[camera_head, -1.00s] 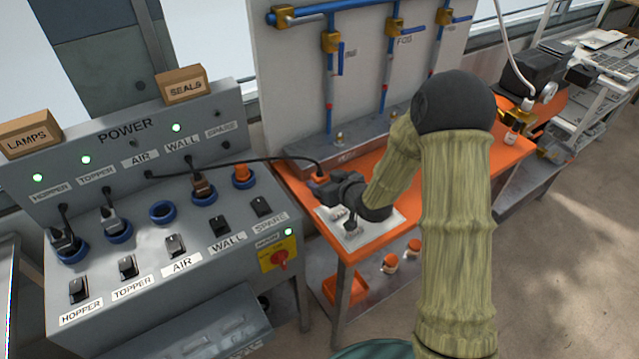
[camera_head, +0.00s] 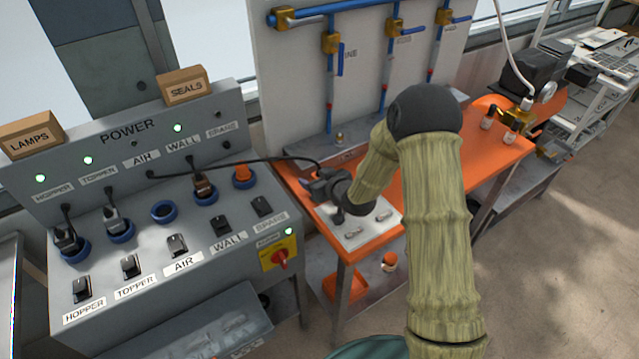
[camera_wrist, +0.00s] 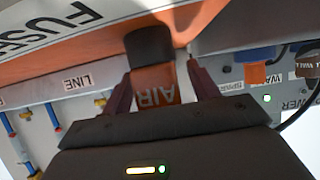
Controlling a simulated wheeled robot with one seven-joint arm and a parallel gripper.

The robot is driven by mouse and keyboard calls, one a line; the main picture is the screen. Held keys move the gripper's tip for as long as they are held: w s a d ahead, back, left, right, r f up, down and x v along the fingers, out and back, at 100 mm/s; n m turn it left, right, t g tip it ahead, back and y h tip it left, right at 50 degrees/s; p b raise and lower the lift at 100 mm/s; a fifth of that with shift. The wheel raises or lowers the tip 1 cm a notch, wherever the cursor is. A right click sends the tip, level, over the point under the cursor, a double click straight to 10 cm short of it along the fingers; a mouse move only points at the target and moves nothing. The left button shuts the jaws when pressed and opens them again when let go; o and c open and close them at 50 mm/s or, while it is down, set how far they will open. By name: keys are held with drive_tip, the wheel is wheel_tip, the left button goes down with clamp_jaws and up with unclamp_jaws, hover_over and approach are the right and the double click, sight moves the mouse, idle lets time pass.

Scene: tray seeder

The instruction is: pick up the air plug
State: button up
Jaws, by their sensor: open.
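The air plug (camera_wrist: 154,90) has an orange body marked AIR and a dark end. In the wrist view it stands between the two fingers of my gripper (camera_wrist: 158,72), which are open on either side of it. Whether a finger touches it I cannot tell. In the head view my gripper (camera_head: 312,187) is at the left end of the orange bench and hides the plug. The black cable (camera_head: 240,161) runs from the AIR hole of the power panel to the plug.
The grey power panel (camera_head: 110,270) stands left of the bench, with an empty blue socket (camera_head: 164,211) in the AIR column. A white plate (camera_head: 372,229) lies on the orange bench (camera_head: 480,170). A pipe board (camera_head: 290,80) rises behind.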

drive_tip(key=c, duration=1.1)
drive_tip(key=shift+c, duration=0.2)
drive_tip(key=shift+r, duration=0.15)
wheel_tip(320, 180, up, 10)
drive_tip(key=shift+f, duration=0.1)
wheel_tip(320, 180, up, 6)
drive_tip(key=p, duration=0.3)
drive_tip(key=shift+f+p, duration=0.2)
drive_tip(key=shift+p, duration=0.15)
